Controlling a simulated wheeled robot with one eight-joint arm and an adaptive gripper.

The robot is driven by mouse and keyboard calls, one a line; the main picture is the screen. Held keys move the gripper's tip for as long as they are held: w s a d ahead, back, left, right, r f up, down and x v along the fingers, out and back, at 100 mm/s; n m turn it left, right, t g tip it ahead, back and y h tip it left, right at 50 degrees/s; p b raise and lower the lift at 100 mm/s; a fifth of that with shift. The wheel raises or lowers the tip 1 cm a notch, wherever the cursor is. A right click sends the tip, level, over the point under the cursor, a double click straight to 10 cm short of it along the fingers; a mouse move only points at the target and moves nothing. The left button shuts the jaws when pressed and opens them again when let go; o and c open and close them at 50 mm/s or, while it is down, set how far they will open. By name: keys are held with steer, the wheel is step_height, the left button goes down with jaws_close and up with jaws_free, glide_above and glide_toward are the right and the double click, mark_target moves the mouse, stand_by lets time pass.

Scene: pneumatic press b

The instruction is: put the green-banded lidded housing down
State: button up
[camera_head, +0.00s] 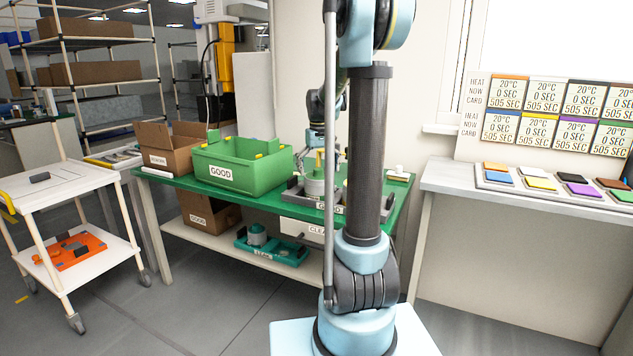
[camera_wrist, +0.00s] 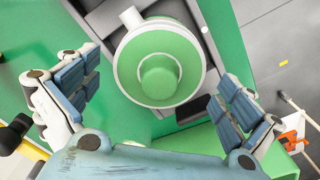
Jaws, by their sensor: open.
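The green-banded lidded housing (camera_wrist: 128,62) is seen from above in the wrist view. It has a pale rim, a green top, a round green knob and a short pale spout. In the head view the housing (camera_head: 314,187) stands on a grey tray (camera_head: 292,196) on the green-topped bench (camera_head: 180,183), partly hidden by my arm. My gripper (camera_wrist: 155,85) is open, with one blue-padded finger on each side of the housing and a visible gap to both. Its underside contact is hidden.
A green bin (camera_head: 235,182) labelled GOOD stands left of the tray, with a cardboard box (camera_head: 170,150) beyond it. A teal tray (camera_head: 272,248) is on the lower shelf. A white cart (camera_head: 45,185) stands left. Coloured cards (camera_head: 540,183) lie on the right counter.

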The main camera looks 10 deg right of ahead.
step_height(320, 180, up, 7)
steer(key=shift+r, duration=0.1)
steer(key=shift+s+r, duration=0.15)
steer(key=shift+s, duration=0.2)
steer(key=s+f, duration=0.6)
steer(key=s, duration=0.5)
steer(key=s+f+m+t, duration=0.1)
steer(key=s+f, duration=0.5)
steer(key=s, duration=0.5)
steer(key=s+f+t, duration=0.1)
steer(key=s+f, duration=0.5)
steer(key=s, duration=0.5)
steer(key=shift+s+a+m, duration=0.3)
steer(key=shift+s+a, duration=0.05)
steer(key=shift+a, duration=0.1)
steer(key=shift+f, duration=0.1)
